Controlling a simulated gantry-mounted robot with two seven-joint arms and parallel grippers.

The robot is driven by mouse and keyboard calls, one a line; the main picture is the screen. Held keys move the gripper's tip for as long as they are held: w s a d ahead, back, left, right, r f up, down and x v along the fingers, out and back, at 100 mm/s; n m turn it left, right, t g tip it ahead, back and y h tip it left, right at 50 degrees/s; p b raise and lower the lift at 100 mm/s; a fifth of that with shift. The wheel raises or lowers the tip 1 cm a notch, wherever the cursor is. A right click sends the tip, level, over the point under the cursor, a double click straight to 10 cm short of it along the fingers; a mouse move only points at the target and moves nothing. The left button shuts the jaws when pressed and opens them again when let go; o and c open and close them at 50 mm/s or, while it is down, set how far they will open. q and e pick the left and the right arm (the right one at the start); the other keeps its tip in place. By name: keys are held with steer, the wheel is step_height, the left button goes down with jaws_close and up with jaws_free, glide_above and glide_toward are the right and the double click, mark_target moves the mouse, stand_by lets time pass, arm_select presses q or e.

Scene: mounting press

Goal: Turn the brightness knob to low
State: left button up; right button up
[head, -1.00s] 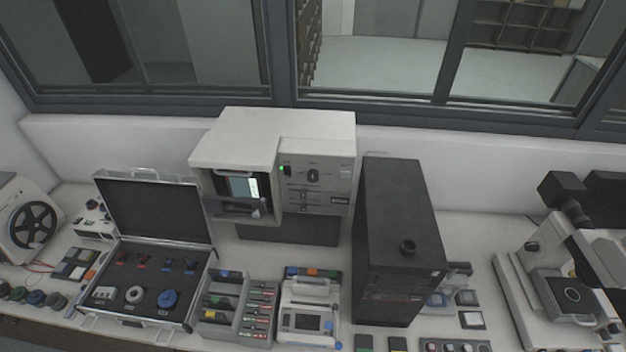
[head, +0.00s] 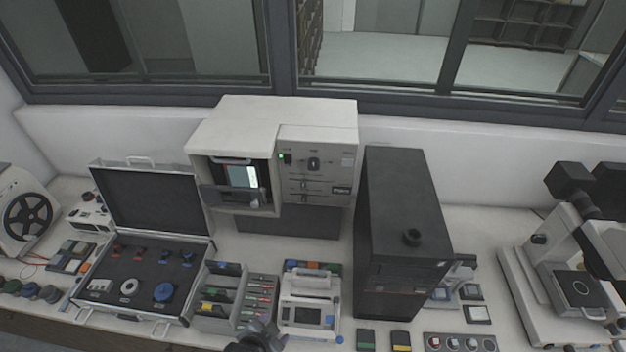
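A white boxy machine (head: 260,122) stands at the back of the bench, with a lit green lamp and a dark round knob (head: 314,163) on its front panel. Below the knob are small sliders. The panel's lettering is too small to read, so I cannot tell whether this is the brightness knob. A microscope (head: 560,270) at the right also has dark knobs on its base and side. A dark grey piece, apparently my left gripper (head: 255,338), shows at the bottom edge, well short of the machine. Its fingers cannot be made out. My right gripper is not in view.
A tall black tower (head: 400,230) stands right of the white machine. An open case (head: 205,262), a grey rack (head: 226,318) and a white device (head: 310,300) fill the bench in front. Small switch boxes (head: 462,342) line the front edge.

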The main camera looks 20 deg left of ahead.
arm_select(q)
steer(key=w+r+t+y+b, duration=0.1)
steer(key=w+t+b, duration=0.1)
steer(key=w, duration=0.5)
steer(key=w+r+m+t+y+b, duration=0.1)
steer(key=w+t+b, duration=0.1)
steer(key=w+b, duration=0.3)
steer(key=w+a+r+t+y+b, duration=0.1)
steer(key=w+b, duration=0.2)
steer(key=w, duration=0.6)
steer(key=shift+r+t, duration=0.2)
steer(key=shift+t, duration=0.2)
steer(key=w+r+t+b, duration=0.2)
steer(key=w+r+b, duration=0.2)
steer(key=w+r, duration=0.15)
steer(key=t+y+b, duration=0.1)
steer(key=t+b, duration=0.1)
glide_toward(313, 167)
steer(key=x, duration=0.6)
steer(key=shift+w+p, duration=0.15)
steer(key=shift+p, duration=0.15)
steer(key=shift+x, duration=1)
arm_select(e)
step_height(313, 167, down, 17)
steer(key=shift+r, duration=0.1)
arm_select(q)
steer(key=c, duration=1.1)
